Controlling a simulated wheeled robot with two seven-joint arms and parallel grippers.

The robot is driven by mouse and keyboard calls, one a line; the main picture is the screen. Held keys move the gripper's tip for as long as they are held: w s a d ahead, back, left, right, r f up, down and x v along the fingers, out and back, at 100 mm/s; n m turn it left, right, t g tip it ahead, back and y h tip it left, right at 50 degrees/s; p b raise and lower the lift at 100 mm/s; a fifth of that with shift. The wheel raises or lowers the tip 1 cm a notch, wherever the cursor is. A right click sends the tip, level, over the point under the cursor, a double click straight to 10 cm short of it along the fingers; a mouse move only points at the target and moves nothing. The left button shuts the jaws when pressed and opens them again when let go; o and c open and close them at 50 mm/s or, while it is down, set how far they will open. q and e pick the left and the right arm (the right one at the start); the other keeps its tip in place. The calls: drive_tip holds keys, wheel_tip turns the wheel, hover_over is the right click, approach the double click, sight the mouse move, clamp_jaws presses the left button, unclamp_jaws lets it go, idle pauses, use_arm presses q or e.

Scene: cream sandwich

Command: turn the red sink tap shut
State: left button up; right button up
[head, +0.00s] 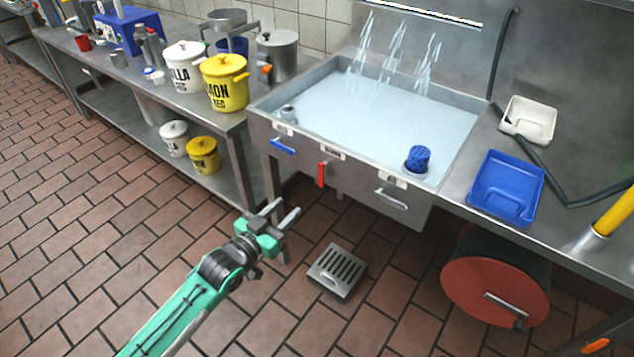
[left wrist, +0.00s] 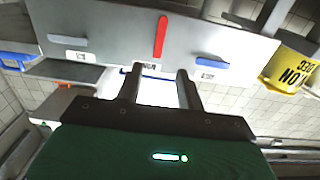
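The red tap handle (head: 321,174) hangs down on the front panel of the sink, between a blue handle and a grey handle. In the left wrist view the red tap handle (left wrist: 160,37) shows beyond my fingers, apart from them. The sink (head: 400,110) is full of water, with jets spraying up at its back. My left gripper (head: 284,213) is open and empty, in front of and below the red handle, to its left in the head view. Its two fingers also show in the left wrist view (left wrist: 160,85). My right gripper is in neither view.
A blue handle (head: 283,146) and a grey handle (head: 391,199) flank the red one. A floor drain (head: 337,270) lies below, and a red-ended drum (head: 497,293) stands under the right counter. Yellow (head: 225,83) and white (head: 185,67) pots stand on the left counter. Open floor lies around my left arm.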

sight(320, 175)
use_arm(q)
drive_tip(key=x, duration=1.3)
drive_tip(key=shift+w+d, duration=0.25)
drive_tip(key=shift+w, duration=0.05)
clamp_jaws()
